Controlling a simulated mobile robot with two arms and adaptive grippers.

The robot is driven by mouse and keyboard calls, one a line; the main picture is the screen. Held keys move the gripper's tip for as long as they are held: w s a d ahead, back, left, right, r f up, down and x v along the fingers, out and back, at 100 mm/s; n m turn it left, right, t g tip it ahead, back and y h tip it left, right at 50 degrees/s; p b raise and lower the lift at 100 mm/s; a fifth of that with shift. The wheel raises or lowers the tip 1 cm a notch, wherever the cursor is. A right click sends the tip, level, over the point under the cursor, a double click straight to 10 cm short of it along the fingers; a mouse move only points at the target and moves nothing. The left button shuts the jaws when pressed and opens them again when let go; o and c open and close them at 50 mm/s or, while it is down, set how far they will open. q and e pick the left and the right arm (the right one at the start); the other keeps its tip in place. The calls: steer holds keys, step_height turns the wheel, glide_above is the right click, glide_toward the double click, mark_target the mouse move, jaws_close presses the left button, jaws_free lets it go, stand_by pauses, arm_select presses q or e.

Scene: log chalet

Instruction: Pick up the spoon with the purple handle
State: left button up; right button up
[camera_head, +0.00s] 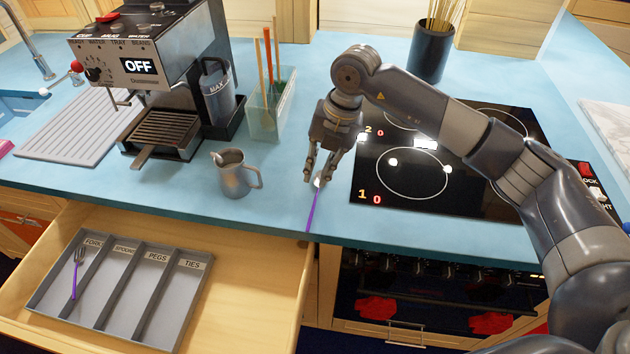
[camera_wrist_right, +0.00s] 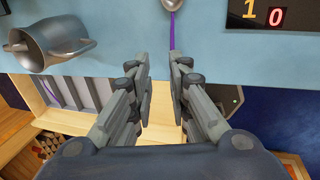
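The spoon with the purple handle (camera_head: 312,212) lies on the blue counter between the metal pitcher and the cooktop. Its handle points to the counter's front edge. My right gripper (camera_head: 318,177) is above the spoon's metal bowl, fingers pointing down and apart. In the right wrist view the gripper (camera_wrist_right: 160,75) is open, with nothing between its fingers. The spoon (camera_wrist_right: 172,28) shows there at the top, its handle running down close to the right fingertip. I cannot tell whether they touch. My left gripper is not in view.
The metal pitcher (camera_head: 234,175) stands left of the spoon, and the cooktop (camera_head: 430,182) lies right. A utensil holder (camera_head: 267,112) stands behind. Below, an open drawer (camera_head: 250,270) holds a labelled tray (camera_head: 120,326) with a purple-handled fork (camera_head: 77,270) in the FORK compartment.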

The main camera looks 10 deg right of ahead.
steer(key=p, duration=0.2)
glide_above(315, 203)
steer(key=d, duration=0.1)
steer(key=shift+h, duration=0.3)
step_height(315, 203, down, 4)
steer(key=shift+d+f, duration=0.15)
steer(key=shift+f, duration=0.3)
steer(key=f+p, duration=0.1)
steer(key=f, duration=0.1)
steer(key=f+p, duration=0.1)
steer(key=f, duration=0.1)
steer(key=shift+s+a, duration=0.2)
steer(key=shift+a, duration=0.2)
steer(key=shift+w+a+f, duration=0.1)
steer(key=shift+f, duration=0.5)
jaws_close()
